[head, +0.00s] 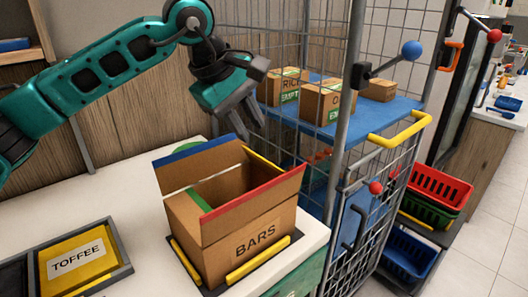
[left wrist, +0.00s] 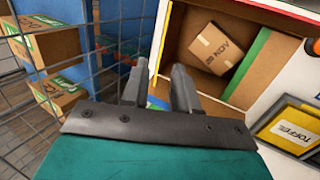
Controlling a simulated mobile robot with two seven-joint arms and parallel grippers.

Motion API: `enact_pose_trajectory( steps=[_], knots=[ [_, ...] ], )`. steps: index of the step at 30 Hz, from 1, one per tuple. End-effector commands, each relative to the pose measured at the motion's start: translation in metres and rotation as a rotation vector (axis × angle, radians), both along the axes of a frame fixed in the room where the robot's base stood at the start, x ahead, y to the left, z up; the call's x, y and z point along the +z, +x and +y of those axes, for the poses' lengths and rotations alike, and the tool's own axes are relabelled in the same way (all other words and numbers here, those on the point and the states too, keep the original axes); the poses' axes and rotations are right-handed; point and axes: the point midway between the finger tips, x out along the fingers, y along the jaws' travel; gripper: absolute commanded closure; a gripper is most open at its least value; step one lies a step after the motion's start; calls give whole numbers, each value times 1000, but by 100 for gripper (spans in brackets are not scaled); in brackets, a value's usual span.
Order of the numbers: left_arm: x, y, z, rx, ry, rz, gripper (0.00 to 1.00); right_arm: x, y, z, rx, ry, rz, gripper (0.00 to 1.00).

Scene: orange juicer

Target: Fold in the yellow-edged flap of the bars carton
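The brown bars carton (head: 250,245) stands on the white counter with its top open. Its yellow-edged flap (head: 262,158) is at the far right side, not folded in, partly hidden behind the raised red-edged flap (head: 255,188). The blue-edged flap (head: 198,150) is also raised; a green edge (head: 196,198) shows at the left. My left gripper (head: 250,128) is open and empty above the yellow-edged side. In the left wrist view the yellow edge (left wrist: 160,40) runs beside the fingers, and a small box (left wrist: 215,48) lies inside the carton. My right gripper is not in view.
A wire cage trolley (head: 345,130) stands close on the right, with cartons on its blue shelf (head: 385,112). A toffee tray (head: 128,268) lies left of the bars carton. Yellow bars (head: 258,258) flank the carton's base. White counter behind the tray is clear.

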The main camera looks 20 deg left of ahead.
Motion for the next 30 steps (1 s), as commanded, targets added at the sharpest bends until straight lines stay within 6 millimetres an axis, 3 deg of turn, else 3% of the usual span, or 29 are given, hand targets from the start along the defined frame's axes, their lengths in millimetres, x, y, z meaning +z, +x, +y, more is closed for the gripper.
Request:
enact_pose_trajectory(
  steps=[5, 21, 30],
  knots=[
    [-5, 5, 9, 12, 43, -2, 71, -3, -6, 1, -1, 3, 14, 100],
    [-96, 40, -16, 11, 39, -1, 71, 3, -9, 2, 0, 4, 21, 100],
    [-114, 48, -20, 12, 37, -3, 71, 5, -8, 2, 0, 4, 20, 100]
  ],
)
